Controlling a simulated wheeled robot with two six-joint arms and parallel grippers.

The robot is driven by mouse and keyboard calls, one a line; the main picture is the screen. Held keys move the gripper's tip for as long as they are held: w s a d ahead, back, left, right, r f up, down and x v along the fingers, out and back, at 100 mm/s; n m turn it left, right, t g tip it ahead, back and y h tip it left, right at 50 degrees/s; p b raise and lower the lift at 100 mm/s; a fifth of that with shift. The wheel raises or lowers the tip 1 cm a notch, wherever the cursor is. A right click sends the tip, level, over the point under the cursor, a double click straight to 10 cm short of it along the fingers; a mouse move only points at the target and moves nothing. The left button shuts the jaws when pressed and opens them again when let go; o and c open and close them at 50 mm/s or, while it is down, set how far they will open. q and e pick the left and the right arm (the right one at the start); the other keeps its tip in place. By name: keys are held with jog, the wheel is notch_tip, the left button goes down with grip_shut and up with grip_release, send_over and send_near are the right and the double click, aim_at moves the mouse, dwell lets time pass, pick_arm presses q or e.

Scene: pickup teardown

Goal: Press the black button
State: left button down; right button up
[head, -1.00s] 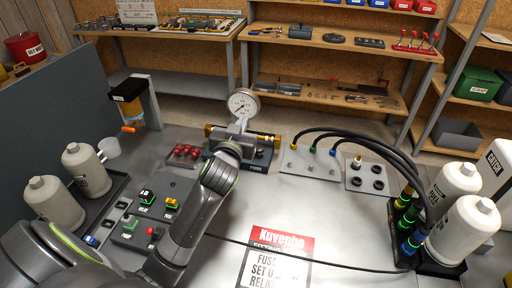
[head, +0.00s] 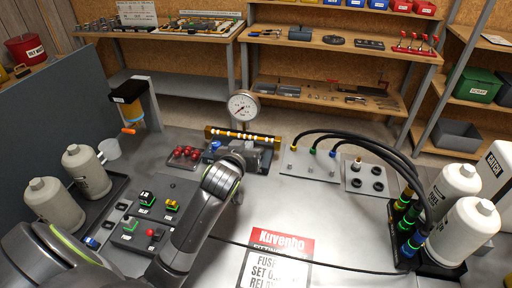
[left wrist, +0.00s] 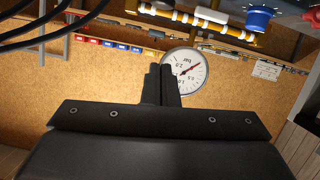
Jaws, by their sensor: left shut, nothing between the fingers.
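A dark control panel (head: 180,188) lies at the left of the bench. It carries small labelled controls: green ones (head: 131,226), a yellow-green one (head: 171,205) and a red button (head: 152,233). I cannot single out a black button on it with certainty. My left gripper (head: 258,152) is beyond the panel, in front of the gauge stand, pointing away from me. In the left wrist view its fingers (left wrist: 161,84) are shut together and empty. The round pressure gauge (head: 243,105) shows behind them there too (left wrist: 186,70). My right gripper is not in view.
A brass pipe (head: 222,132) and a blue knob (head: 215,145) are close to the left gripper. Red parts (head: 186,152) sit left of it. Black hoses (head: 350,134) and white bottles (head: 470,232) stand at right.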

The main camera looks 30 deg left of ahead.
pick_arm(q)
jog(key=w+f, duration=0.1)
jog(key=w, duration=0.1)
jog(key=w+f+p, duration=0.1)
jog(key=w+f, duration=0.1)
jog(key=w, duration=0.1)
jog(key=w+a+f+p, duration=0.1)
jog(key=w+f, duration=0.1)
jog(key=shift+w+a+f, duration=0.1)
jog(key=shift+w+f, duration=0.1)
jog(key=shift+w, duration=0.05)
jog(key=shift+s+f, duration=0.1)
jog(key=shift+f, duration=0.4)
jog(key=shift+f+b, duration=0.8)
jog(key=shift+f, duration=0.4)
